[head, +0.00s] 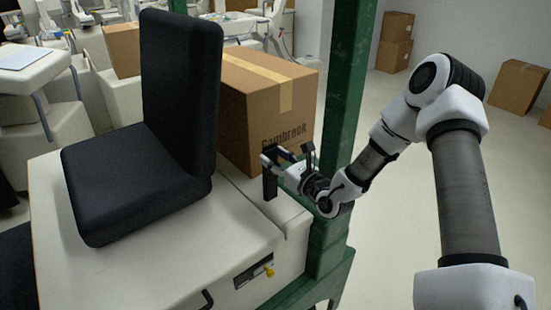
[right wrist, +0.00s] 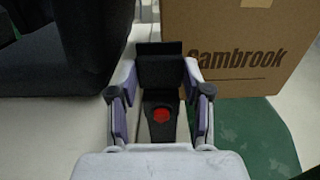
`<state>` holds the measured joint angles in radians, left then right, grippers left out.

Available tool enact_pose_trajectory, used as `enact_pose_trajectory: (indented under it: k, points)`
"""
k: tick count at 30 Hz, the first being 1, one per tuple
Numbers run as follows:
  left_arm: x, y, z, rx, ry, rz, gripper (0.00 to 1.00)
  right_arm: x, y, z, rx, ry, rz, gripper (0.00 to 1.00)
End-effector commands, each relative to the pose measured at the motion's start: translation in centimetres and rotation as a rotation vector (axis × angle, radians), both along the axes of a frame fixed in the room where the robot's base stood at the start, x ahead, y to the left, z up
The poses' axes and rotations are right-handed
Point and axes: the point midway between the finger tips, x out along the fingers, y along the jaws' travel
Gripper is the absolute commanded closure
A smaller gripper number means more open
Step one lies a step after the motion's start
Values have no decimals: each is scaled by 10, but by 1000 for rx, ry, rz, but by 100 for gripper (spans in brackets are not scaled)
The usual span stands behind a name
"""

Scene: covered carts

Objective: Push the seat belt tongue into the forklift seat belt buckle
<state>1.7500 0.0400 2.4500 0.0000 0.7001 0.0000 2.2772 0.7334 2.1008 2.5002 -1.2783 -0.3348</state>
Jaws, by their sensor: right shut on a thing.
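My right gripper (head: 273,162) is beside the forklift seat, over the right edge of the light seat base. In the right wrist view its two fingers (right wrist: 159,98) are closed on a black piece, which looks like the seat belt tongue (right wrist: 160,71). Just below it in that view is the black buckle with a round red button (right wrist: 160,114). In the head view a dark upright piece (head: 270,187) shows at the fingertips; tongue and buckle cannot be told apart there. Whether the tongue is in the buckle's slot cannot be told. My left gripper is not in view.
The black seat (head: 140,180) stands left of the gripper on the light base (head: 130,255). A Cambrook cardboard box (head: 265,110) is close behind it. A green post (head: 345,85) rises just right of the gripper. Open floor lies farther right.

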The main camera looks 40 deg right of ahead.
Motion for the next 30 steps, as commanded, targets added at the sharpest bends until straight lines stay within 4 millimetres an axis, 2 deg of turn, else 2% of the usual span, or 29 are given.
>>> enact_pose_trajectory:
  k: [1,2,3,4,15,24,30]
  points:
    - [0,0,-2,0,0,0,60,0,0,-3,0,2,0,100]
    - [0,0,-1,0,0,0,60,0,0,-2,0,2,0,40]
    - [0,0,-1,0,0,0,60,0,0,-2,0,3,0,26]
    - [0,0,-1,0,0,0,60,0,0,-2,0,3,0,22]
    - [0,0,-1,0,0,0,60,-4,-1,-2,2,3,-2,22]
    - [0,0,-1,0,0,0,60,-54,-6,-2,9,0,-4,22]
    - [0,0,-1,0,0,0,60,-72,-7,-3,4,2,-2,22]
